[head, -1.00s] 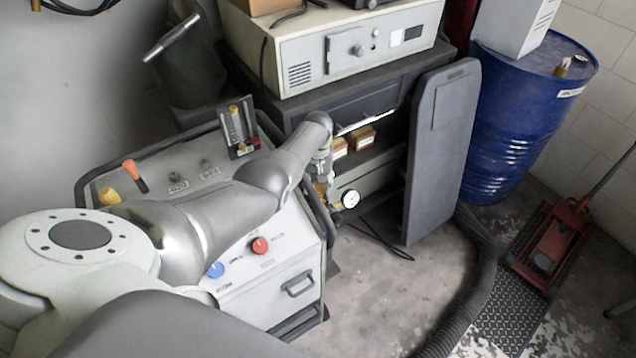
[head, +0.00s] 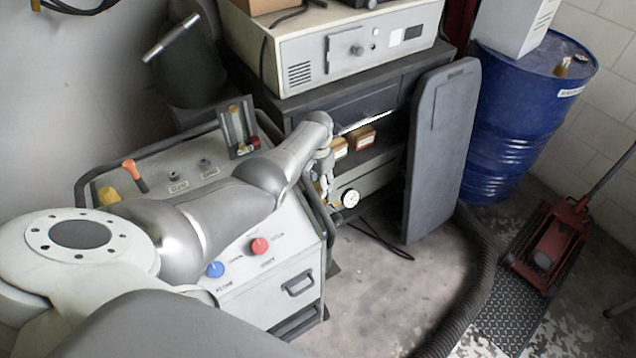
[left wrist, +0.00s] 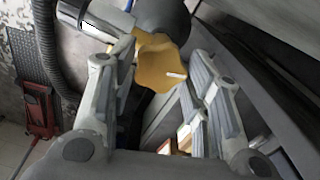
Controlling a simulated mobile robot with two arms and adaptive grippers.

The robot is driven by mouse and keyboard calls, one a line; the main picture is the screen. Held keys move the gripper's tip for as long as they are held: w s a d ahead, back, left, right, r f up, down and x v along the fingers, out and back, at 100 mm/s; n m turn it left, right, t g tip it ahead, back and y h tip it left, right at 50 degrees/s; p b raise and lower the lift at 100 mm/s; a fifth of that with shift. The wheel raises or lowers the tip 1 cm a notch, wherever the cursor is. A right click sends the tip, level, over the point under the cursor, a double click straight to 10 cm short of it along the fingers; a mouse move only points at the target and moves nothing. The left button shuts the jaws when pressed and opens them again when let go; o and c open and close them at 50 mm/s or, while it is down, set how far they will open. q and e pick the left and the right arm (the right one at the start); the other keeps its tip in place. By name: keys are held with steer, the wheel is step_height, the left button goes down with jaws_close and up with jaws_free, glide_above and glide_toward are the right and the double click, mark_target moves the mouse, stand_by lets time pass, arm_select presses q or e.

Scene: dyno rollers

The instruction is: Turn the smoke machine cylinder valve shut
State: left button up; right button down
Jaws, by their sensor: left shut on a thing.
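The cylinder valve has a yellow lobed handwheel (left wrist: 158,62), which shows between my left gripper's fingers in the left wrist view. A short white mark is on its face. My left gripper (left wrist: 160,75) is shut on the handwheel, one finger on each side. In the head view my left gripper (head: 327,182) points down beside the smoke machine cart, and it mostly hides the handwheel. A round white gauge (head: 350,198) sits just right of the fingers. The cylinder body is largely hidden. My right gripper is not in view.
A grey cart (head: 240,262) with red and blue knobs stands under my left arm. A dark bench (head: 345,85) with small boxes is behind the gripper. A grey panel (head: 440,150), a blue drum (head: 525,110) and a black hose (head: 470,290) are to the right.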

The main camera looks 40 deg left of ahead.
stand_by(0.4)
arm_select(q)
steer(key=o, duration=1)
